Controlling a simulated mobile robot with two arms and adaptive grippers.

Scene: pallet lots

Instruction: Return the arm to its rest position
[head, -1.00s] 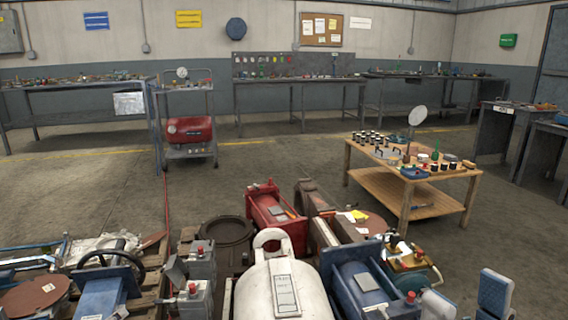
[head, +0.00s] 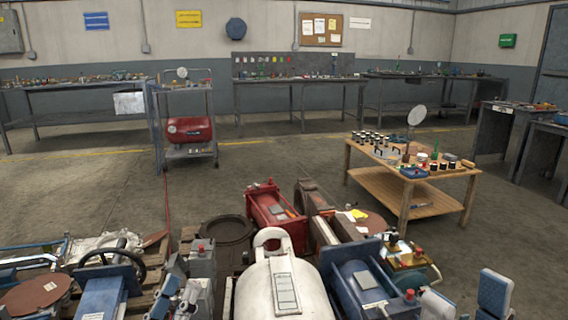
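My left gripper (head: 180,292) shows at the bottom edge of the head view, left of the white tank. Its pale and blue finger parts overlap in the picture, so its opening cannot be told. No held object can be made out. My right gripper (head: 466,296) is at the bottom right. Its two fingers are spread wide with nothing visible between them. The arm links behind both grippers are mostly below the picture.
A white tank (head: 285,293), a red machine (head: 272,207), a blue machine (head: 357,285) and a black handwheel (head: 112,256) crowd the foreground. A wooden table (head: 408,190) with small parts stands at right. Open floor (head: 275,160) lies beyond, before the benches.

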